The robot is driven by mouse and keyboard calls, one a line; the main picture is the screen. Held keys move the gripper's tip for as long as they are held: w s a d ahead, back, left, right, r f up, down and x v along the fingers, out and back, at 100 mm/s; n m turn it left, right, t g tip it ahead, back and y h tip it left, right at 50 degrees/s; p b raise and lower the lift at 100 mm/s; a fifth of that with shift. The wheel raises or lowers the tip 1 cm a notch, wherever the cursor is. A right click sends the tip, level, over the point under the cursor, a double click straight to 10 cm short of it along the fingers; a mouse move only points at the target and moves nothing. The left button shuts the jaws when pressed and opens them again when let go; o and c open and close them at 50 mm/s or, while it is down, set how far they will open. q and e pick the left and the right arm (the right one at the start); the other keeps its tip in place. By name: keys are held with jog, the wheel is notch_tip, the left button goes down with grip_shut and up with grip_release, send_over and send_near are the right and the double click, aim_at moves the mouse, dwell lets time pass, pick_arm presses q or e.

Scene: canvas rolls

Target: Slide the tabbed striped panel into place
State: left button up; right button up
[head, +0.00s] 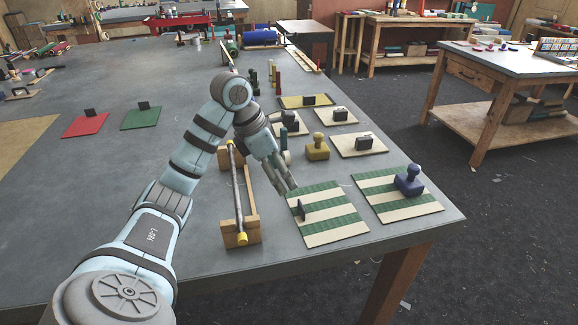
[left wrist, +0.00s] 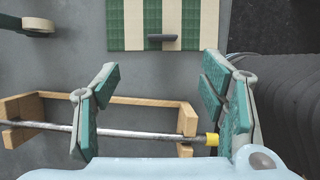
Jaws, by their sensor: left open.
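The tabbed striped panel (head: 335,225), green and cream with a dark upright tab (head: 302,209), lies flat near the table's front right edge. In the left wrist view the panel (left wrist: 133,22) is at the top, its tab (left wrist: 163,40) near its lower edge. A second striped panel (head: 375,190) lies to its right, with a blue stamp-shaped block (head: 408,181) on it and a gap between the panels. My left gripper (head: 288,174) is open and empty, just behind and left of the tabbed panel; its teal fingers (left wrist: 160,72) are wide apart. My right gripper is not in view.
A wooden rack (head: 251,203) with a metal rod (head: 237,190) stands left of the panel, below my arm. Several tabbed boards and a mustard stamp (head: 317,147) lie behind it. Red (head: 80,126) and green (head: 140,119) boards lie far left.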

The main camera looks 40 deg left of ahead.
aim_at(300, 205)
pick_arm(q)
jog(key=b+x, duration=0.1)
jog(key=x, duration=1.2)
jog(key=shift+w+d+r, duration=0.15)
jog(key=shift+w, duration=0.05)
jog(key=shift+d+f, duration=0.1)
jog(key=shift+f, duration=0.1)
jog(key=shift+s, duration=0.2)
jog(key=shift+w, duration=0.15)
jog(key=c, duration=1.2)
jog(key=shift+c, duration=0.6)
jog(key=shift+m, duration=0.4)
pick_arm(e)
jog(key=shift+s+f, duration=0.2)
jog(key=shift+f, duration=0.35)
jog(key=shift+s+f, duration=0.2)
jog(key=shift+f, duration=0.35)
